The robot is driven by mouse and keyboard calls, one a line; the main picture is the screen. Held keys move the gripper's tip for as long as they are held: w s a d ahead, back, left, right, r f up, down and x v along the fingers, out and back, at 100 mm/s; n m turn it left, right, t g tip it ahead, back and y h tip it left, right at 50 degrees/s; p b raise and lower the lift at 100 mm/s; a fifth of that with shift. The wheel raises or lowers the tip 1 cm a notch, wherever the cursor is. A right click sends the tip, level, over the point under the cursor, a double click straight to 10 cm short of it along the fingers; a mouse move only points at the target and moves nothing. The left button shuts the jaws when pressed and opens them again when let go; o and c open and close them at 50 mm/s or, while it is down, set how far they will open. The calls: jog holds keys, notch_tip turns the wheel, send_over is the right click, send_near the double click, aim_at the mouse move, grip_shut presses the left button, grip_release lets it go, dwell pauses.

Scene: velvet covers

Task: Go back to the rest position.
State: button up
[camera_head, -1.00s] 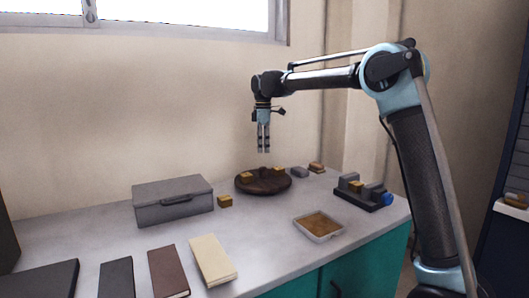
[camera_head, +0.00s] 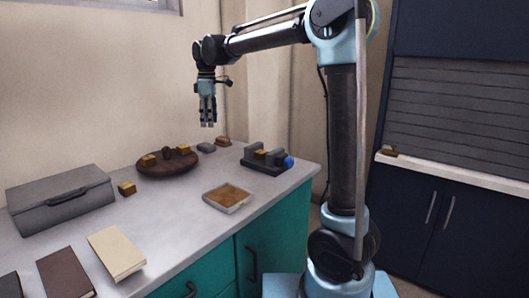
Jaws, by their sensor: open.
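My gripper (camera_head: 208,122) hangs at the end of my arm, pointing down. It is open and empty, in the air above the back of the counter. Below and to the left of it on the counter lies a round dark brown tray (camera_head: 168,172) with small yellow-brown blocks and a dark piece on it. My gripper is clear of the tray and touches nothing.
On the grey counter (camera_head: 175,235) stand a grey box (camera_head: 60,197), a yellow block (camera_head: 127,189), a shallow tray (camera_head: 228,197), a dark holder with blocks (camera_head: 265,160) and books (camera_head: 117,253). A dark cabinet (camera_head: 450,200) is on the right.

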jog(key=s+d+f+m, duration=0.2)
jog(key=s+d+m, duration=0.1)
jog(key=d, duration=0.6)
jog(key=s+d+f+m+t, duration=0.15)
jog(key=s+d, duration=0.25)
jog(key=d, duration=0.5)
jog(key=s+d+f+m+g, duration=0.1)
jog(key=s+d+f+m, duration=0.25)
jog(key=d, duration=0.45)
jog(key=s+d+f+m+t, duration=0.1)
jog(key=s+d+f+m, duration=0.8)
jog(key=s+d+f, duration=0.6)
jog(key=s+f, duration=0.3)
jog(key=shift+f+m, duration=0.25)
jog(key=shift+m, duration=0.15)
